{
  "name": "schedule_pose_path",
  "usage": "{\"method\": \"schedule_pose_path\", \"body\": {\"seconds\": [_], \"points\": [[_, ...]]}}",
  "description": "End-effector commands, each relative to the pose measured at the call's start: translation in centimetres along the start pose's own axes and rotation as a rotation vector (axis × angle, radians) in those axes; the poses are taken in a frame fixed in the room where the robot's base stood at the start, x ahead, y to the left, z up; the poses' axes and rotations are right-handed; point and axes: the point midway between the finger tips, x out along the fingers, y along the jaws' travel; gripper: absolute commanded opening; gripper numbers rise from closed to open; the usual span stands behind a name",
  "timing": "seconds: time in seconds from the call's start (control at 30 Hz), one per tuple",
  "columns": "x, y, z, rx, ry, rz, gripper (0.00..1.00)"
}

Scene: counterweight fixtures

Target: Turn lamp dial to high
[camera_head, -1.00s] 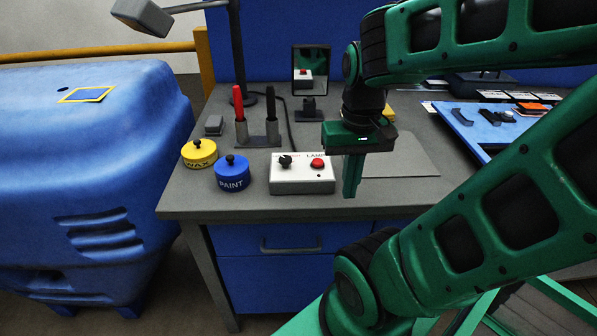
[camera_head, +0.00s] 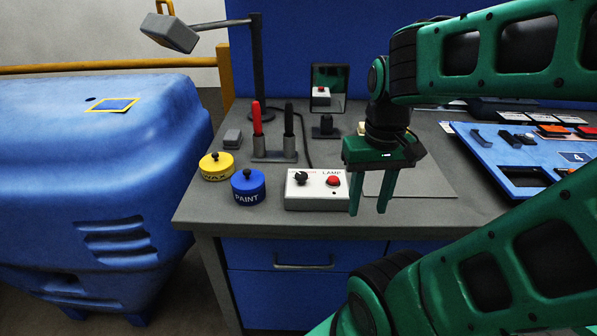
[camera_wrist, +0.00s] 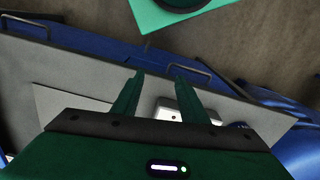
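The white lamp box (camera_head: 316,202) sits on the grey bench near its front edge, marked LAMP. A black dial (camera_head: 301,178) is on the left of its top and a red button (camera_head: 333,181) on the right. My gripper (camera_head: 368,209) is open and empty, fingers pointing down, to the right of the box and apart from it. In the wrist view the white box (camera_wrist: 168,112) shows partly between and behind the open fingers (camera_wrist: 164,88); its dial is hidden there. The desk lamp's grey head (camera_head: 170,33) hangs from an arm at the upper left.
Blue PAINT (camera_head: 248,197) and yellow WAX (camera_head: 216,172) tins stand left of the box. Behind it are a holder (camera_head: 274,156) with red and black handled tools and a small mirror (camera_head: 329,88). A flat grey sheet (camera_head: 435,182) lies right; a blue tray (camera_head: 480,158) is farther right.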

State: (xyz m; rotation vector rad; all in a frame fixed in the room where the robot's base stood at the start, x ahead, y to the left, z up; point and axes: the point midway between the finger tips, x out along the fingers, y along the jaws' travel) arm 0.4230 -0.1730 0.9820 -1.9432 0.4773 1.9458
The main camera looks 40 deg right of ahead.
Motion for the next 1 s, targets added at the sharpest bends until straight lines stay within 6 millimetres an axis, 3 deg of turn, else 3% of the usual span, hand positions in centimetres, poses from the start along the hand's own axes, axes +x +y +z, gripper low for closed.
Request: {"method": "schedule_pose_path", "body": {"seconds": [0.17, 0.3, 0.53, 0.77, 1.0], "points": [[-3.0, -2.4, -4.2, -0.339, 0.001, 0.007, 0.44], [-5.8, -5.4, -8.2, -0.712, 0.002, 0.011, 0.44], [-9.0, -10.1, -12.8, -1.219, 0.001, 0.011, 0.44], [-9.9, -12.0, -14.2, -1.414, -0.002, 0.01, 0.44], [-7.3, -11.9, -14.2, -1.42, -0.004, 0.008, 0.44]]}}
